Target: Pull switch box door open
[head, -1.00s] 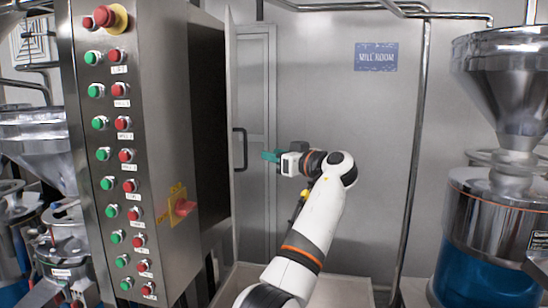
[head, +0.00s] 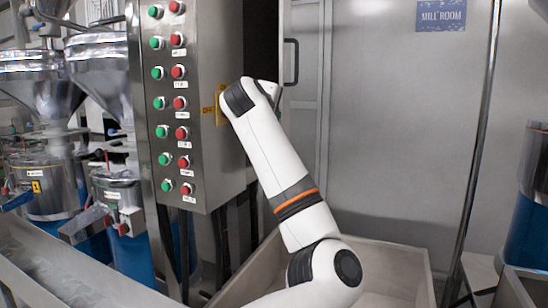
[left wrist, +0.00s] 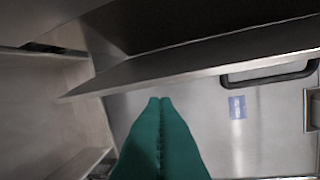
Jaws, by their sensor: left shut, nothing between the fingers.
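The switch box (head: 215,110) is a tall metal cabinet with rows of green and red buttons, at the left of centre in the head view. Its door stands partly open, with a dark gap (head: 262,40) beside it and a black bar handle (head: 291,62). In the left wrist view the door (left wrist: 190,65) crosses the picture as a slanted panel, and its handle (left wrist: 270,78) is at the right. My left gripper's green fingers (left wrist: 160,103) are shut and empty, with their tips near the door's edge; I cannot tell whether they touch. In the head view my arm hides the gripper.
Hoppers and machines (head: 60,190) stand at the left, and a blue vessel (head: 530,210) at the right edge. A shallow metal trough (head: 415,262) lies below my arm. A vertical pipe (head: 484,130) runs before the wall with the Mill Room sign (head: 441,15).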

